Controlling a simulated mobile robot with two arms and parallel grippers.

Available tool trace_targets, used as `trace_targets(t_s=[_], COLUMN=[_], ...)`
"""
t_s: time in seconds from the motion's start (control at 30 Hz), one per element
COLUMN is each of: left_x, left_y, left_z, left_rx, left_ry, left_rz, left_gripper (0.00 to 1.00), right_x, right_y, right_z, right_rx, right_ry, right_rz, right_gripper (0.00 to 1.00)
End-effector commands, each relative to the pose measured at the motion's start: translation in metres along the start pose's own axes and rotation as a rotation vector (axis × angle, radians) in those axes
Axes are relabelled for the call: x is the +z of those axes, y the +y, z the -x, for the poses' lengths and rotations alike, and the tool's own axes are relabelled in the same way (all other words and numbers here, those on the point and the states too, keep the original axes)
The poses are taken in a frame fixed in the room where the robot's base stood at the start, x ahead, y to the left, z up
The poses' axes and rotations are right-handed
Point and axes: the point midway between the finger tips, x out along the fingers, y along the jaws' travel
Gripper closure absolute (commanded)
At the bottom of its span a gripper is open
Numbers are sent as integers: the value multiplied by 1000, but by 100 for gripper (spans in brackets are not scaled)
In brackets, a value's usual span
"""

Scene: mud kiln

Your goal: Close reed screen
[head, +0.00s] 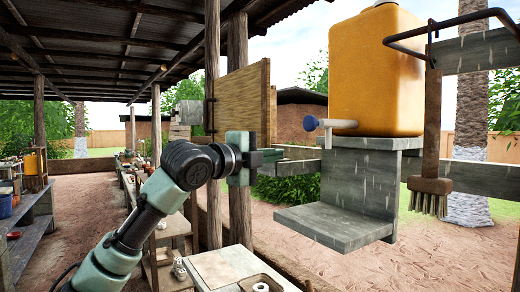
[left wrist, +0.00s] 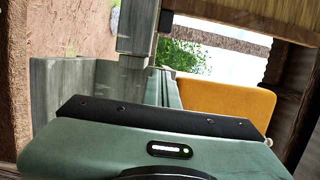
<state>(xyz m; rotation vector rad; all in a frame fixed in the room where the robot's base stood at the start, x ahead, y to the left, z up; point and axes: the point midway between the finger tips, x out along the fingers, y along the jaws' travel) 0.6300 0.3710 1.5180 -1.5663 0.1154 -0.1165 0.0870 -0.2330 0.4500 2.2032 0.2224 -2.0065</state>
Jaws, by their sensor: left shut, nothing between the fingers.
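The reed screen (head: 240,102) is a tan-brown upright panel beside a wooden post in the head view. It stands out at an angle, with open space between it and the yellow container. In the left wrist view, a tan panel that looks like the screen (left wrist: 225,18) crosses the top. My left gripper (head: 272,156) is shut and empty, just below the screen's lower right part. I cannot tell whether it touches the screen. The gripper's green body fills the bottom of the left wrist view. My right gripper is not in view.
A yellow container (head: 375,75) with a blue-handled tap stands on a grey stepped shelf (head: 345,190) at the right. A brush (head: 430,190) hangs farther right. A pale tabletop (head: 225,265) lies low in front. Wooden posts (head: 238,200) stand behind my left arm.

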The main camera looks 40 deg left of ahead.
Motion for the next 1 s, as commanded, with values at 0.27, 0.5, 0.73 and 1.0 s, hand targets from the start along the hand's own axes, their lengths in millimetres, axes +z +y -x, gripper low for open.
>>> trace_targets(t_s=[0.27,0.5,0.73,1.0], left_x=[24,39,39,45], left_y=[-2,0,1,0], left_z=[-32,-35,-35,-33], left_rx=[2,1,0,1], left_ry=[-3,-1,0,-1], left_rz=[3,1,1,1], left_gripper=[100,100,100,100], right_x=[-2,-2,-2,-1], right_y=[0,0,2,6], right_z=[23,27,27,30], right_rx=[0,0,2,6], right_ry=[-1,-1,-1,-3], right_rz=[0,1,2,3], right_gripper=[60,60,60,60])
